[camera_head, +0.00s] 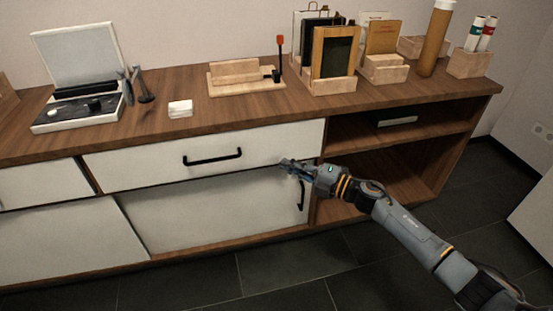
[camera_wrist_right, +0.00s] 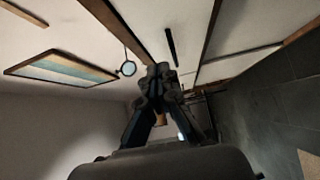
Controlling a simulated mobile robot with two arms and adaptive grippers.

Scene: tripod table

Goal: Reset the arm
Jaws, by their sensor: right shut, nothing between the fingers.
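My right arm reaches in from the lower right in the head view. Its gripper (camera_head: 287,163) is in front of the cabinet, near the right end of the wide white drawer (camera_head: 140,167) and the top of the door below. In the right wrist view the gripper (camera_wrist_right: 160,70) is shut with its fingertips together and nothing between them. I cannot tell whether it touches the cabinet front. My left gripper is in neither view.
The wooden cabinet top (camera_head: 215,110) holds a white device with a raised lid (camera_head: 80,60), a small white block (camera_head: 180,108), wooden holders (camera_head: 330,60) and a brown tube (camera_head: 435,40). Black handles (camera_head: 212,160) stick out from the front. The dark tiled floor (camera_head: 280,285) is clear.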

